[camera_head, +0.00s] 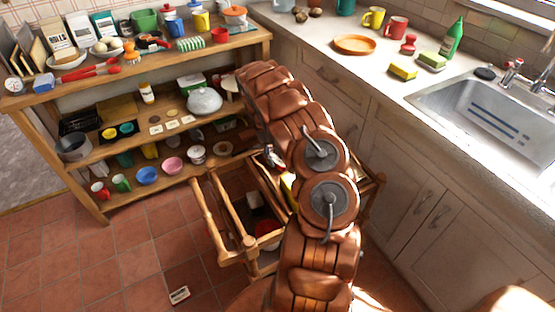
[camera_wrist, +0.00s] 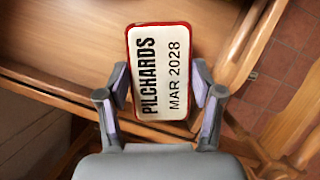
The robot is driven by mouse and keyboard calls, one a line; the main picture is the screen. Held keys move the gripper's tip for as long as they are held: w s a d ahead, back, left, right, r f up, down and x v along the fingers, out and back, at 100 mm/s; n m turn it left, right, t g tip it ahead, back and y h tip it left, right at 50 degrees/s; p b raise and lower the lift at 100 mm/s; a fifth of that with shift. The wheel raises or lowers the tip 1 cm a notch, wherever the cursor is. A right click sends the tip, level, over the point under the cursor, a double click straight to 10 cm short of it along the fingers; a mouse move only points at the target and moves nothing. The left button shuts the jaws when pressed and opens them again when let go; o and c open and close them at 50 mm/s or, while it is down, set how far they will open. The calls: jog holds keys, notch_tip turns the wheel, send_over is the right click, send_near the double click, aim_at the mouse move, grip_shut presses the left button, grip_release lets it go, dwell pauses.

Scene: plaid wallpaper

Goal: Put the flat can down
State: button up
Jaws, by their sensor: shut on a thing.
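The flat can (camera_wrist: 160,55) is a white rectangular tin with a red rim, marked "PILCHARDS MAR 2028", in the wrist view. My gripper (camera_wrist: 160,85) is shut on it, with one finger against each long side. The can's face is toward the camera. Behind the can are a brown wooden surface and wooden rails. I cannot tell whether the can touches the wood. In the head view my arm hides most of the gripper and can.
A wooden cart (camera_head: 207,212) stands beneath my arm with a red item (camera_head: 267,230) inside. A loaded wooden shelf (camera_head: 150,57) is at the left. The counter (camera_head: 345,75) with a sink (camera_head: 490,110) is at the right. A small label-like piece (camera_head: 179,295) lies on the tiled floor.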

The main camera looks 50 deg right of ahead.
jog(key=shift+f, duration=1.15)
jog(key=shift+f, duration=0.15)
jog(key=o, duration=1.2)
jog(key=shift+o, duration=0.2)
